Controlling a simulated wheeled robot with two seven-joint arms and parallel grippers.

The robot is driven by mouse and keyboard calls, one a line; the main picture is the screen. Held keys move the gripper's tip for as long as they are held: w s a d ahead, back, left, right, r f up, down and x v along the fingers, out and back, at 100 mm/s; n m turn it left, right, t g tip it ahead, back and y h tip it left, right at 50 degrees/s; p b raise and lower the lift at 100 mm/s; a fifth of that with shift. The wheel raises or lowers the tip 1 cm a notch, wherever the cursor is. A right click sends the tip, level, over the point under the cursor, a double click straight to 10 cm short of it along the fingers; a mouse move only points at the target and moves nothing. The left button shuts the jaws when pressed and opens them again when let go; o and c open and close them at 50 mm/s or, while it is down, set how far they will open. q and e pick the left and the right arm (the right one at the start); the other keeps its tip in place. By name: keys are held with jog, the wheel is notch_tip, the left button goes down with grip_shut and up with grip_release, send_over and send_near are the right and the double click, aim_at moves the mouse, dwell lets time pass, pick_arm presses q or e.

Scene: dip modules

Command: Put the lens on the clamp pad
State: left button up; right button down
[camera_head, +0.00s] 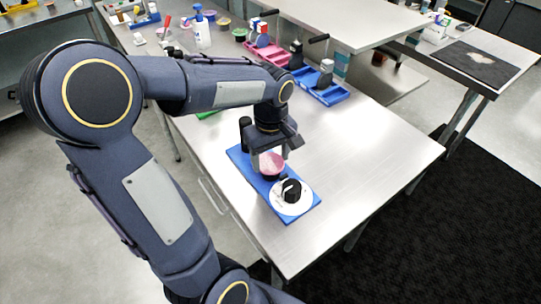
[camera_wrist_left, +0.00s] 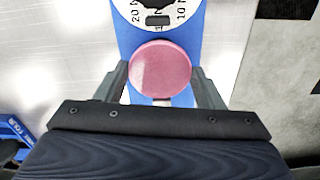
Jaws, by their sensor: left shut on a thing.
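The lens (camera_head: 272,163) is a round pink disc. In the left wrist view it (camera_wrist_left: 160,70) lies flat-on between the two grey fingers, over the blue base. My left gripper (camera_head: 270,165) is shut on the lens above the middle of the blue base (camera_head: 241,160), behind the white dial. The clamp pad cannot be made out; it may be hidden under the lens. Whether the lens touches anything below cannot be told. My right gripper is in neither view.
A white dial (camera_head: 281,204) with a black knob sits at the near end of the base. Blue (camera_head: 327,97) and pink (camera_head: 280,57) trays with black-handled fixtures and a spray bottle (camera_head: 202,35) stand farther back. The steel table (camera_head: 375,150) is clear to the right.

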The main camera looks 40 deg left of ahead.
aim_at(271, 162)
pick_arm(q)
jog(key=shift+f, duration=0.15)
jog(key=o, duration=0.9)
jog(key=shift+o, duration=0.2)
notch_tip(271, 162, up, 11)
jog(key=s+d+f+m+t+h, duration=0.3)
jog(key=s+d+f+m+t, duration=0.2)
jog(key=s+d+m, duration=0.4)
jog(key=s+f+m, duration=0.1)
jog(key=s+m, duration=0.1)
jog(key=s, duration=0.1)
jog(key=shift+s+d+f+m+t+h+p, duration=0.25)
jog(key=shift+s+d+m+t+h+p, duration=0.05)
jog(key=shift+d+h+p, duration=0.1)
